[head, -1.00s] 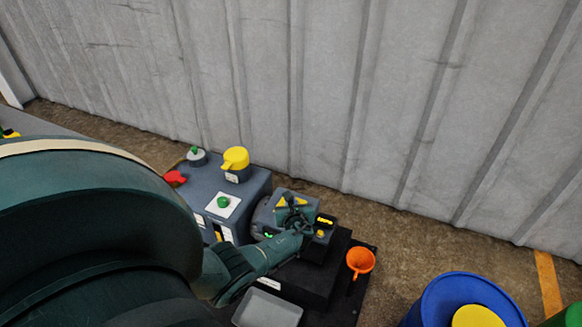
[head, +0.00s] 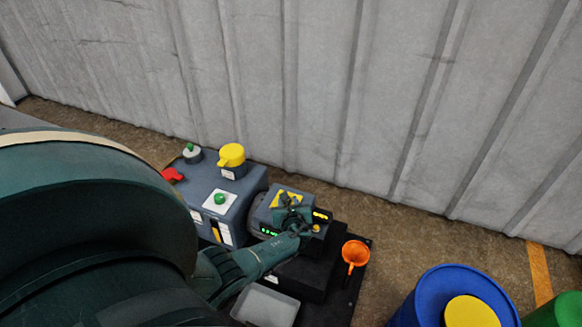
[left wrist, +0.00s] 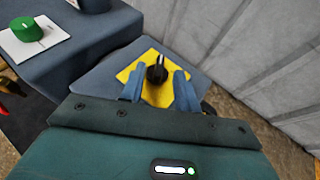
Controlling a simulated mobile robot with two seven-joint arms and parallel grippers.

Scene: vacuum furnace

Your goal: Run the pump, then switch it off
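The pump unit (head: 262,215) is a grey box on a black base, with a yellow plate on top. A black rotary knob with a white mark (left wrist: 157,72) sits on that yellow plate (left wrist: 133,73). My left gripper (head: 293,212) is over the pump's top. In the left wrist view its two fingers (left wrist: 159,88) are apart, one on each side of the knob, with gaps visible. In the head view the gripper largely covers the knob. My right gripper is not in view.
A larger grey unit (head: 238,193) with a green button (head: 219,198), yellow cap (head: 231,155) and red handle (head: 172,175) stands left. An orange funnel (head: 355,252), grey tray (head: 267,307) and blue drum (head: 425,290) are near. A corrugated wall (head: 400,90) is behind.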

